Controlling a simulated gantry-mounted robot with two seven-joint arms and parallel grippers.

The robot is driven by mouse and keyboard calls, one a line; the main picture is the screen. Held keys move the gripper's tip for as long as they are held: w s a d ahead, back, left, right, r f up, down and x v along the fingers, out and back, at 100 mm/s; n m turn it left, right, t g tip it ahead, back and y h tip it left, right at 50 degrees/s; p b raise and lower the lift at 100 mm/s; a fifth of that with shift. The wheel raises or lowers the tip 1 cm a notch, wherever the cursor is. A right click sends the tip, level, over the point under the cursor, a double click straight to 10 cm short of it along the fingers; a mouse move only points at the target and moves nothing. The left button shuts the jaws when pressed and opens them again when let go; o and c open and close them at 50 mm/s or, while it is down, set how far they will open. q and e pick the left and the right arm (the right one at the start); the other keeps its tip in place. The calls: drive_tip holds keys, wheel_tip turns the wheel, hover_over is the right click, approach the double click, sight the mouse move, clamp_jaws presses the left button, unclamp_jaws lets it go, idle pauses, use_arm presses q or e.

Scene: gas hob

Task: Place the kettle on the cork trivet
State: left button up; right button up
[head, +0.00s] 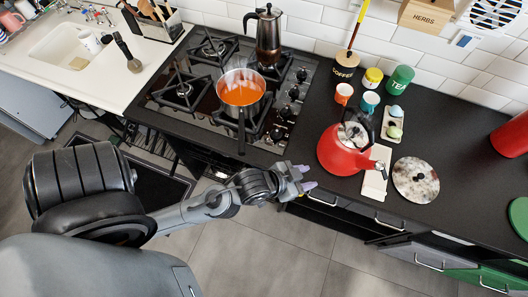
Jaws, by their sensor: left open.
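The red kettle (342,153) stands upright on the dark counter right of the hob, with a black handle and silver lid. My right gripper is out of view.
A pot of orange soup (241,93) and a moka pot (268,38) are on the hob. A pale cloth or board (376,174) lies between kettle and disc. A white tray (393,123), mugs and jars stand behind.

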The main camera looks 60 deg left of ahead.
use_arm(q)
drive_tip(key=s+a+f+g, duration=0.1)
drive_tip(key=s+f+g, duration=0.1)
drive_tip(key=s, duration=0.4)
drive_tip(key=s+a+f+g+y, duration=0.1)
drive_tip(key=s+a+f+g, duration=0.1)
drive_tip(key=s+g, duration=0.3)
drive_tip(key=shift+s+f, duration=0.35)
drive_tip(key=shift+s, duration=0.25)
drive_tip(key=shift+a, duration=0.1)
wheel_tip(320, 180, up, 29)
drive_tip(key=p, duration=2.8)
drive_tip(key=shift+f+p, duration=0.15)
drive_tip(key=shift+p, duration=0.2)
